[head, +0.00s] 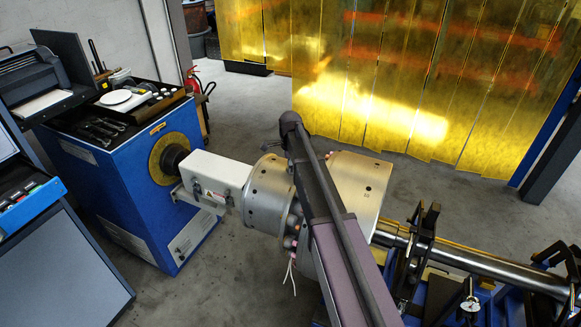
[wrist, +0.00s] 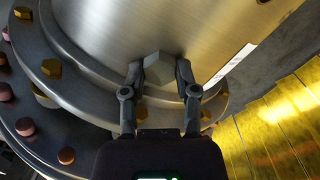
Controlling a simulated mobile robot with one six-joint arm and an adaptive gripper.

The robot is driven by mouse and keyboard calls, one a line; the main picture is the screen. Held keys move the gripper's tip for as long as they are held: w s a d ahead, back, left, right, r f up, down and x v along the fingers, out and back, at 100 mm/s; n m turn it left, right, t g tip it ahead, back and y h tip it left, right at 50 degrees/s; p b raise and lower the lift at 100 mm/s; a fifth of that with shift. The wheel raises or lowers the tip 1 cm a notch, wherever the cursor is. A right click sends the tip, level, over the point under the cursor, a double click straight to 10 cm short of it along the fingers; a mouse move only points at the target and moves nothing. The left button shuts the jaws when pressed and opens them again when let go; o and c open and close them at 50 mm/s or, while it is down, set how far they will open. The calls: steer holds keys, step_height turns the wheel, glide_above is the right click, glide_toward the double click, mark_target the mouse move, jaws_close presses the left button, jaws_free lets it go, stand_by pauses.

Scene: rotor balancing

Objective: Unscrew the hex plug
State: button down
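In the wrist view the hex plug (wrist: 158,69) is a grey six-sided head on the side of the large bright metal rotor drum (wrist: 100,28). My gripper (wrist: 158,73) has one dark finger on each side of the plug. No clear gap shows between the fingertips and its flats, so it looks shut on the plug. The plug sits against the drum surface. In the head view the rotor drum (head: 360,185) lies on its shaft, and my arm crosses in front of it. My gripper and the plug are hidden there.
Brass and copper-coloured bolts (wrist: 51,68) ring the flange beside the plug. A blue drive cabinet (head: 135,190) stands left, with tools and weights on top. A bearing stand (head: 415,255) supports the shaft (head: 490,264) at right. Yellow strip curtains (head: 400,80) hang behind open floor.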

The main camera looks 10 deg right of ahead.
steer(key=n, duration=0.6)
steer(key=shift+n, duration=0.3)
steer(key=n, duration=0.6)
steer(key=shift+s, duration=0.1)
steer(key=n, duration=0.5)
steer(key=shift+n, duration=0.4)
stand_by(0.3)
steer(key=shift+n, duration=0.4)
steer(key=n, duration=0.6)
steer(key=shift+n, duration=0.3)
steer(key=n, duration=0.6)
steer(key=shift+r+n, duration=0.1)
steer(key=shift+n, duration=0.3)
steer(key=n, duration=0.4)
